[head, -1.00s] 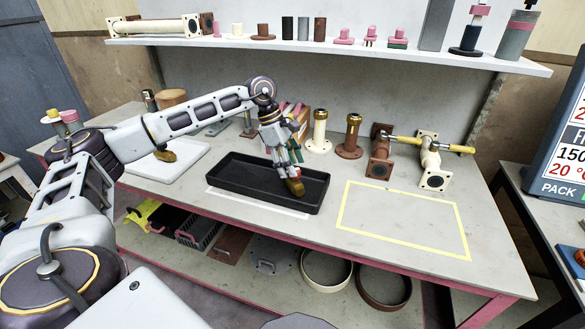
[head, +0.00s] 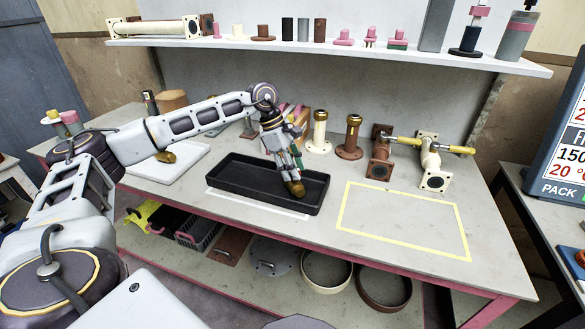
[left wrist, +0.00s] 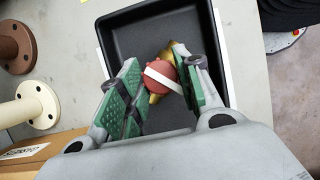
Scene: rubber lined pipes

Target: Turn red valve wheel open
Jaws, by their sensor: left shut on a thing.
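A red round valve wheel (left wrist: 160,72) with a white bar across it shows in the left wrist view. It sits on a brass-coloured body (left wrist: 181,53). In the head view the brass part (head: 296,189) shows at my fingertips, and the red wheel is hidden. My left gripper (head: 288,178) points down over the right part of the black tray (head: 240,197). It is shut on the valve, between green finger pads (left wrist: 160,85). I cannot tell whether the valve touches the tray floor. My right gripper is not in view.
A cream flanged pipe (head: 320,132) and a brown one (head: 350,138) stand behind the tray. Two pipe pieces with yellow-handled tools (head: 405,142) are further right. A white board (head: 185,163) lies left. The yellow-outlined area (head: 400,220) is clear.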

